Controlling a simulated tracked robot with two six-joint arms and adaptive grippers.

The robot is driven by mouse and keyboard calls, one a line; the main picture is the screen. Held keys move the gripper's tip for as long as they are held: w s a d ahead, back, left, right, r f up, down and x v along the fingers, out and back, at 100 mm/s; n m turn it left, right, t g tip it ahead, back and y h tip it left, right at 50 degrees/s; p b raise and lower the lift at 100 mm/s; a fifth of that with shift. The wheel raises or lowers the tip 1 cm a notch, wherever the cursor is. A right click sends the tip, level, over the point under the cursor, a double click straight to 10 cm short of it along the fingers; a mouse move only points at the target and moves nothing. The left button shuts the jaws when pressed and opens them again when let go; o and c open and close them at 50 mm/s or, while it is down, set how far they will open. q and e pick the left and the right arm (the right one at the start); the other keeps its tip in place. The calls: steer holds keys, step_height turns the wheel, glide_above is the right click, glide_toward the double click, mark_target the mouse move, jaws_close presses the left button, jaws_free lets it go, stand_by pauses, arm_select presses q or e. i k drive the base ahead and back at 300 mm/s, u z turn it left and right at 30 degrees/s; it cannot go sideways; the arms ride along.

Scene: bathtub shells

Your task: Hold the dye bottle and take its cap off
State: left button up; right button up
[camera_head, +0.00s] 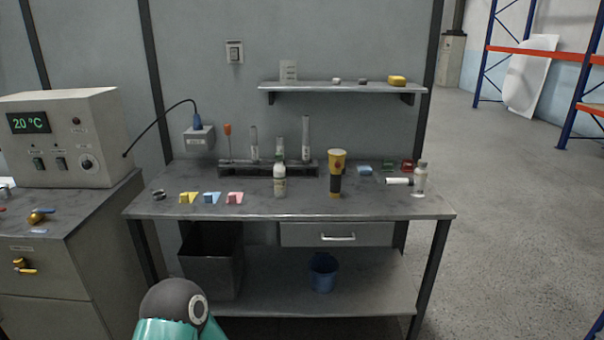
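A small white bottle (280,183) with a label stands upright near the front middle of the workbench, in front of a dark rack. Its narrow top is on, and the details are too small to make out. A second small pale bottle (420,179) stands upright at the bench's right end. I cannot tell for sure which is the dye bottle. Neither of my grippers is in view. Only a teal and dark grey joint of my arm shows at the bottom left, well below the bench top and apart from both bottles.
The workbench (380,209) also bears a rack (240,168) with several tubes, a yellow and black container (336,173), a white roll (398,181) and coloured blocks. A shelf (345,87) hangs above. A bin (212,262) and blue bucket (323,274) stand below. The bench's front strip is mostly clear.

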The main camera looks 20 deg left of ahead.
mark_target(279, 169)
steer(key=u, duration=0.35)
steer(key=i, duration=1.2)
steer(key=u, duration=0.95)
steer(key=i, duration=0.3)
steer(key=u, duration=0.35)
steer(key=k, duration=0.85)
steer(key=u, duration=0.2)
steer(key=i, duration=0.9)
steer(key=z, duration=0.1)
